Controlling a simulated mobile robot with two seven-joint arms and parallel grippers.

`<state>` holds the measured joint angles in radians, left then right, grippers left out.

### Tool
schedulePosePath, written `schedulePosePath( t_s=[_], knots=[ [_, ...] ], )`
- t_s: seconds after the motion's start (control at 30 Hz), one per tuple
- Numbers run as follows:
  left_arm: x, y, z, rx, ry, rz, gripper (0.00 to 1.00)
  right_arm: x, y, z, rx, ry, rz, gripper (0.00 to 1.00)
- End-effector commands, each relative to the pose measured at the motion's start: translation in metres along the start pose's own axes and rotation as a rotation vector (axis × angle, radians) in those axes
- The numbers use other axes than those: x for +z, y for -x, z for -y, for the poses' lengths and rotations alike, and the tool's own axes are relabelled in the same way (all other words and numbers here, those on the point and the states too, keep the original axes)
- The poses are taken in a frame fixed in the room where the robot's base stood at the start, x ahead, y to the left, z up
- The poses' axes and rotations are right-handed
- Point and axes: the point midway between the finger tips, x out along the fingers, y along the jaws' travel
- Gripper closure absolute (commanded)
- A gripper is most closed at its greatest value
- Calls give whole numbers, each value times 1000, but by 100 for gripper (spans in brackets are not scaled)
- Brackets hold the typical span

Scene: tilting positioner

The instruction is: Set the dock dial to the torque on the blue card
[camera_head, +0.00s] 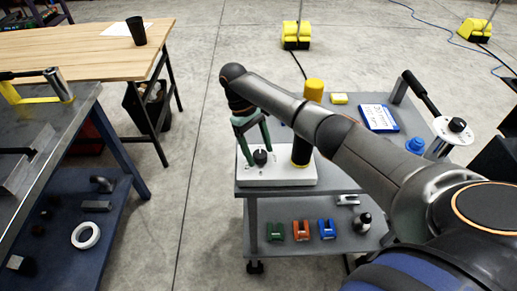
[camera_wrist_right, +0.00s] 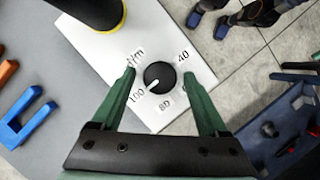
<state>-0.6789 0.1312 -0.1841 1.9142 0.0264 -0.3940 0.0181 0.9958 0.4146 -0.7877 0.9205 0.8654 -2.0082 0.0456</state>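The dock dial (camera_head: 260,157) is a black knob on a white base plate on the cart. In the right wrist view the dial (camera_wrist_right: 159,77) has a white mark pointing to the lower left, toward the printed 100. The numbers 80 and 40 also show around it. My right gripper (camera_head: 258,146) has green fingers. In the wrist view the gripper (camera_wrist_right: 159,76) is open, its fingertips on either side of the dial with visible gaps. The blue-edged card (camera_head: 380,117) lies on the cart top; its writing is too small to read. My left gripper is not in view.
A yellow block (camera_head: 339,98) and a blue knob (camera_head: 415,145) are on the cart top. Green, orange and blue pieces (camera_head: 326,229) lie on the lower shelf. A wooden table (camera_head: 80,50) stands left.

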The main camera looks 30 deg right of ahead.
Motion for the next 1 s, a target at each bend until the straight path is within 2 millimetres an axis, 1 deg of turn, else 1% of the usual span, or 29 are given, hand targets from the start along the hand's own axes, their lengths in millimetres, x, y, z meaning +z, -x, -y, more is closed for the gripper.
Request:
schedulePosePath(
  t_s=[0.27, 0.37, 0.43, 0.57, 0.8, 1.0],
  knots=[
    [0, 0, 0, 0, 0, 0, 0, 0, 0, 0, 0, 0, 1, 19],
    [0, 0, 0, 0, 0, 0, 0, 0, 5, 0, 2, 0, -1, 19],
    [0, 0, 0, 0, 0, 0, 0, 0, 12, 0, 2, 1, -2, 19],
    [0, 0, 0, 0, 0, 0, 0, 0, 33, -1, 4, -2, -2, 19],
    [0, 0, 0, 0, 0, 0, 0, 0, 78, -1, 4, -4, -3, 19],
    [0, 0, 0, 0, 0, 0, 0, 0, 108, 0, 2, -2, -1, 19]
  ],
)
